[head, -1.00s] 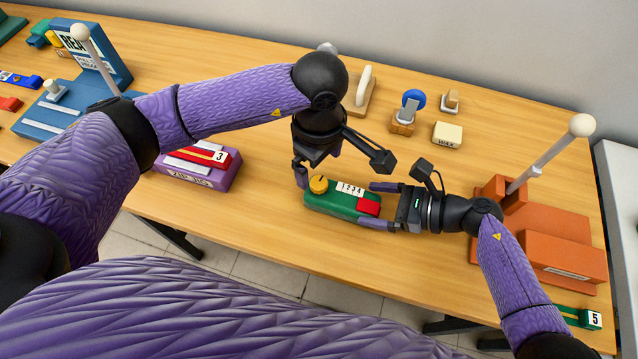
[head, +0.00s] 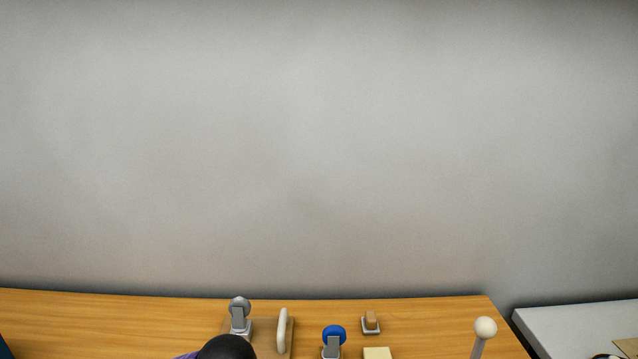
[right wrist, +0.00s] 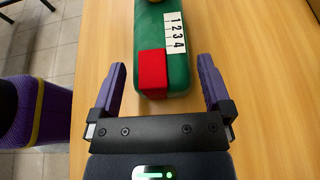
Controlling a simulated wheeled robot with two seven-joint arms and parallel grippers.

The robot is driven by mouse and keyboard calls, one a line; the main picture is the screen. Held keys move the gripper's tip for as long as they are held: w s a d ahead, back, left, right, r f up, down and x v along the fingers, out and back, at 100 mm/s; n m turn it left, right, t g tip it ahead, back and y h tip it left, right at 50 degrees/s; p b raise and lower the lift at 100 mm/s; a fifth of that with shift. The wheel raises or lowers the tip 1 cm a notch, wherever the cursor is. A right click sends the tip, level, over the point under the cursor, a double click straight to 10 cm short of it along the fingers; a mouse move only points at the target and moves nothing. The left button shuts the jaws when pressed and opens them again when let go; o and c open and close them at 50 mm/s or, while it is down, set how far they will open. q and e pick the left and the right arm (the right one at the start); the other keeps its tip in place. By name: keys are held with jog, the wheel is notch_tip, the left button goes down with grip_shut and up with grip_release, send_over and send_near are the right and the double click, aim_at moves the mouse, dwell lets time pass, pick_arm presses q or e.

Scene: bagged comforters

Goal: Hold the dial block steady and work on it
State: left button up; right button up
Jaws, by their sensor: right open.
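The dial block shows in the right wrist view as a green block (right wrist: 180,72) on the wooden table. It has a red part (right wrist: 152,74) at its near end and a white strip marked 1 2 3 4 (right wrist: 174,33). My right gripper (right wrist: 162,62) is open, with one purple finger on each side of the near end and a visible gap on both sides. My left gripper is outside both current views.
In the head view, a grey-topped piece (head: 239,314), white handle (head: 283,330), blue-topped piece (head: 334,338), small tan-topped piece (head: 371,321) and cream block (head: 377,353) stand near the table's back edge. A white-knobbed lever (head: 485,329) rises at right. A wall stands behind.

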dwell(0.3)
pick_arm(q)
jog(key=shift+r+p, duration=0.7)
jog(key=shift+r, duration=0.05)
pick_arm(e)
jog(key=shift+r+v, duration=0.2)
jog(key=shift+v, duration=1.15)
jog(key=shift+r+v, duration=0.2)
jog(key=shift+v, duration=1.15)
jog(key=shift+a, duration=0.15)
